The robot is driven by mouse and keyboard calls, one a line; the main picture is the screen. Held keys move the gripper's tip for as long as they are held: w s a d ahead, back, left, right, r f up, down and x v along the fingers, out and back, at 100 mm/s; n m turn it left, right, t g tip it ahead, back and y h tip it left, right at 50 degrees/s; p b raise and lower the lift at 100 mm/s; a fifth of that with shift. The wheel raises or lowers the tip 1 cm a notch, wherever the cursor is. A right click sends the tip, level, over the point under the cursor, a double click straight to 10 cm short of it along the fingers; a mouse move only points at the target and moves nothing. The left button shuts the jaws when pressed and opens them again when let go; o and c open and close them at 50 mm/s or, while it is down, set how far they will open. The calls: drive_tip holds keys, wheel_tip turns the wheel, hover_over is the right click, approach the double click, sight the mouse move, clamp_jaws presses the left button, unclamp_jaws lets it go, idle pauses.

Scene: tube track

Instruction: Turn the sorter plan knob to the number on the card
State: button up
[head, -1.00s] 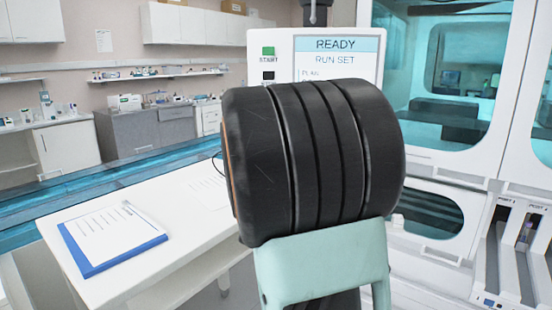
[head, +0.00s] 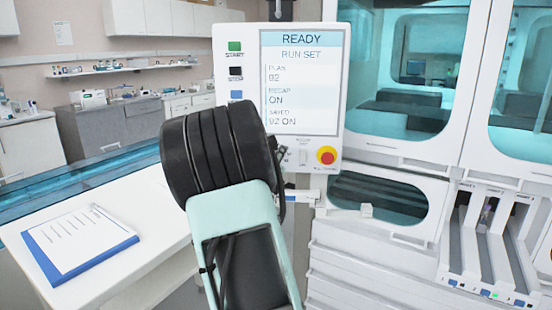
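The sorter's control panel (head: 331,150) stands upright behind my arm. Its screen (head: 300,112) reads READY and RUN SET, with a plan number that looks like 02 or 92, a line ending ON, and a saved line ending ON. The plan knob is not visible; my dark arm link covers the panel's lower left. No card with a readable number shows. A blue clipboard (head: 128,243) with a lined sheet (head: 70,255) lies on the white table at left; its writing is too small to read. My gripper cannot be made out behind my arm.
Green START (head: 235,46), black STEP (head: 236,72) and blue (head: 236,95) buttons line the panel's left side. A red stop button (head: 326,156) sits at lower right. The white table (head: 140,200) is mostly clear. The glass-fronted machine (head: 420,90) and narrow bays (head: 485,250) stand at right.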

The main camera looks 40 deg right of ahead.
clamp_jaws()
idle(0.4)
